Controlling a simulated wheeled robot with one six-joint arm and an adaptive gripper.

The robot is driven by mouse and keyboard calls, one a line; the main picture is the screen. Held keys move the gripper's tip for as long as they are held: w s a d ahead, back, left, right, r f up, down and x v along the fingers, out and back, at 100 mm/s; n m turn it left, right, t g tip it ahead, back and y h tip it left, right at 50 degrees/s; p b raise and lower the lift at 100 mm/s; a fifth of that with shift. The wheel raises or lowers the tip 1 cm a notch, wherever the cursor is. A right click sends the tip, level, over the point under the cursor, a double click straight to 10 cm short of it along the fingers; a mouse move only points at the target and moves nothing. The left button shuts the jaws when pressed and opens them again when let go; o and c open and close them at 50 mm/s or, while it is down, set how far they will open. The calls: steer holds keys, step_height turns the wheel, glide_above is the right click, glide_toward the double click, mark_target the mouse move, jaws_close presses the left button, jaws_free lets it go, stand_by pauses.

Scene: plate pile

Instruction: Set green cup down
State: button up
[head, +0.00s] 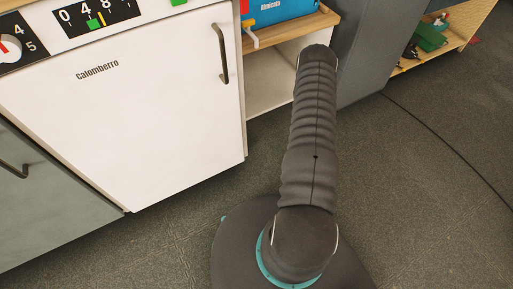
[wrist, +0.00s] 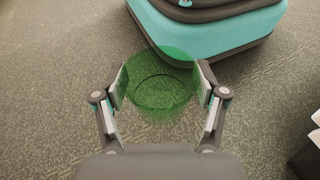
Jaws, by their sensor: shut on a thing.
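The green cup (wrist: 160,88) is translucent and shows in the wrist view, between the two fingers of my gripper (wrist: 161,90). The gripper is shut on it, with a finger pad against each side. The camera looks down into the cup, and the grey floor shows around it. How far the cup is above the floor cannot be told. In the head view neither the gripper nor the cup shows; only my dark arm is seen there.
A white appliance (head: 150,110) with a handle stands at the left in the head view. Wooden shelving (head: 290,30) with a blue box (head: 283,8) stands behind my arm. A dark cable (head: 450,146) crosses the floor at the right. Open carpeted floor (head: 420,220) lies at the lower right.

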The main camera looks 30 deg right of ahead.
steer(key=w+a+f+m+t+y, duration=0.3)
steer(key=w+a+m+t+y, duration=0.2)
steer(key=a+m+t+y, duration=0.75)
steer(key=shift+w+d+f+m+t+h+b, duration=0.1)
steer(key=shift+w+f+m+t+h+b, duration=0.15)
steer(key=shift+w+f+m+t+h, duration=1.75)
steer(key=shift+w+d+f+m+t+h+b, duration=0.1)
steer(key=shift+w+f+m+t+b, duration=0.3)
steer(key=shift+w+f+t, duration=1.8)
steer(key=shift+w+d+f+m+t+h+b, duration=0.2)
steer(key=shift+w+f+m+h, duration=1)
steer(key=shift+w, duration=2.4)
steer(key=shift+a, duration=0.15)
steer(key=o, duration=1.1)
steer(key=shift+r, duration=0.1)
steer(key=shift+r, duration=0.1)
